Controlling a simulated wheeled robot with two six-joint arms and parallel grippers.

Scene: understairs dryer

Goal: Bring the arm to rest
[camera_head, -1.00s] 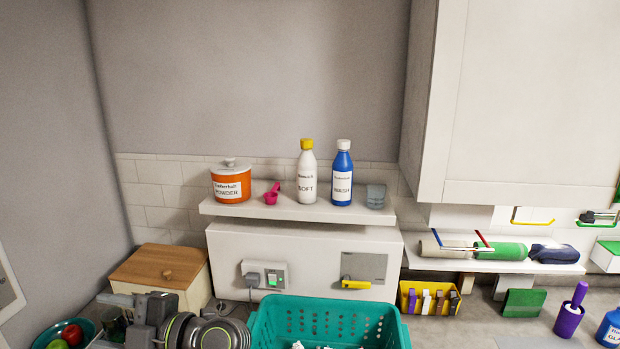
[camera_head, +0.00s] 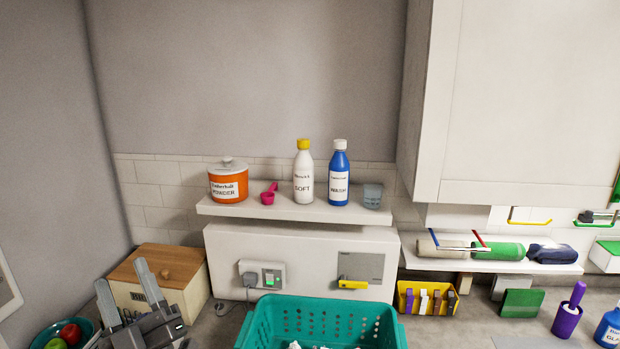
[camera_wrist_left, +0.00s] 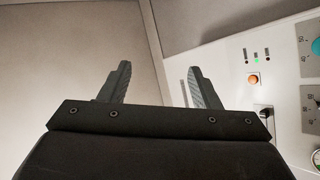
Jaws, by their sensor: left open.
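My left gripper (camera_head: 124,290) is at the lower left of the head view, pointing up in front of the wooden-lidded bread bin (camera_head: 155,281). Its two fingers are apart with nothing between them. In the left wrist view the same gripper (camera_wrist_left: 156,82) shows both fingers spread and empty, with a plain wall behind. My right gripper is not in view.
A teal laundry basket (camera_head: 322,311) stands right of my left gripper, and a bowl (camera_head: 85,326) with fruit is left of it. A shelf (camera_head: 295,211) holds an orange powder pot (camera_head: 228,184) and two bottles. A white control panel (camera_wrist_left: 285,70) shows in the wrist view.

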